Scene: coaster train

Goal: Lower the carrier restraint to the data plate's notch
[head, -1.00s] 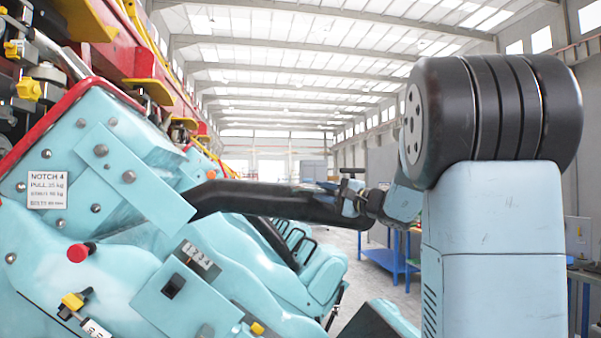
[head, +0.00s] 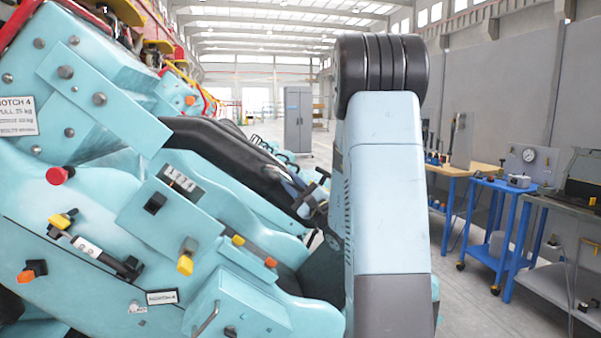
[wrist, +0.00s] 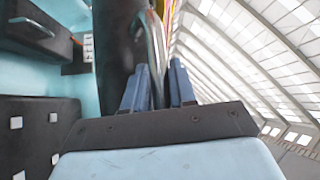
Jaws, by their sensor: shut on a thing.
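The carrier restraint (head: 225,150) is a thick black padded bar in the head view. It slopes down to the right from the light blue carrier (head: 110,205) toward my arm. My gripper (wrist: 158,80) shows two blue fingers in the wrist view, shut on a grey metal handle (wrist: 154,38) beside the restraint's black pad (wrist: 115,45). In the head view the gripper is small and partly behind my arm. The white data plate (head: 18,116) at the left edge reads NOTCH 4, its left side cut off. A small scale with numbers (head: 180,181) sits below the restraint.
Yellow and red knobs and latches, including a red button (head: 58,175), stick out from the carrier's side. A blue-legged workbench (head: 500,215) with a gauge stands to the right. A grey cabinet (head: 298,120) stands further back. Open floor lies between my arm and the benches.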

